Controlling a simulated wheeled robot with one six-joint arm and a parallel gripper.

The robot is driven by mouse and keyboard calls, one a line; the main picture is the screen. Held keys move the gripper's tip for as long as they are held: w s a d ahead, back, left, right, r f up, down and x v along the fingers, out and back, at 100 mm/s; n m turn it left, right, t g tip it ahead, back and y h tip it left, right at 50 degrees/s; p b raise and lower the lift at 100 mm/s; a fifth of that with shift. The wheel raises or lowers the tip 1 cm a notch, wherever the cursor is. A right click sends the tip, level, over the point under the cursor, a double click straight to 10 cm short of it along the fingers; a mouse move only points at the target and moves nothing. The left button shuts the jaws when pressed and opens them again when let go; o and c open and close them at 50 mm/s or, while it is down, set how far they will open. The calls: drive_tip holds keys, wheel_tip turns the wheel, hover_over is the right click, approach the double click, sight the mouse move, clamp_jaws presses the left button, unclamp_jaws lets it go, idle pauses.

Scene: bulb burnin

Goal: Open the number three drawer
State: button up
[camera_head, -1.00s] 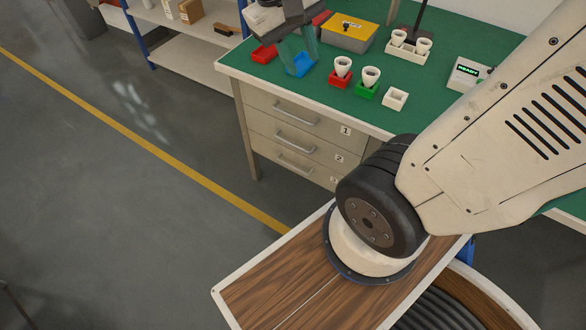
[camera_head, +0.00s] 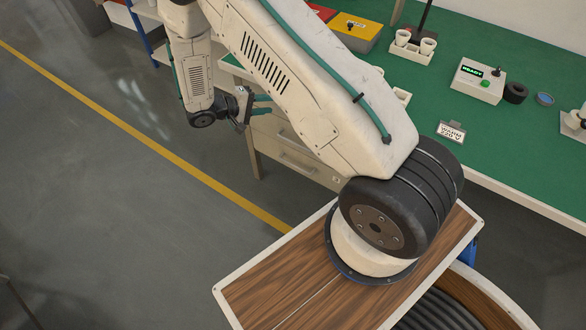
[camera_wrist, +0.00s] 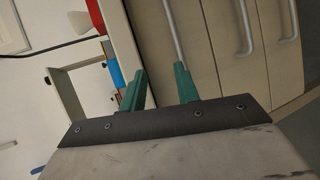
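The number three drawer (camera_head: 318,173) is the lowest of the stacked drawers under the bench. It looks shut, and its bar handle (camera_head: 298,162) shows below my arm. In the wrist view the drawers appear turned sideways, with the lowest drawer (camera_wrist: 272,40) at the right and its handle (camera_wrist: 292,22) near the edge. My gripper (camera_head: 266,104) is at the height of the top drawer, in front of the drawer fronts. Its teal fingers (camera_wrist: 160,80) are apart and empty, near the top drawer's handle (camera_wrist: 174,35) in the wrist view. My arm hides part of the upper drawers.
The middle drawer's handle (camera_head: 284,133) lies between. The green bench top (camera_head: 430,95) holds a yellow-topped box (camera_head: 352,32), a white cup holder (camera_head: 410,48) and a READY device (camera_head: 478,80). Open grey floor (camera_head: 120,220) lies left of the bench.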

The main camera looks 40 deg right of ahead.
drive_tip(key=s+f+n+t, duration=0.2)
drive_tip(key=s+f+t, duration=0.1)
drive_tip(key=f, duration=0.8)
drive_tip(key=s+f+n+t, duration=0.1)
drive_tip(key=s+f+t, duration=0.1)
drive_tip(key=f, duration=1)
drive_tip(key=s+f+n+t, duration=0.2)
drive_tip(key=s+f+t, duration=0.1)
drive_tip(key=f, duration=0.8)
drive_tip(key=x, duration=0.7)
drive_tip(key=shift+d+h, duration=0.4)
clamp_jaws()
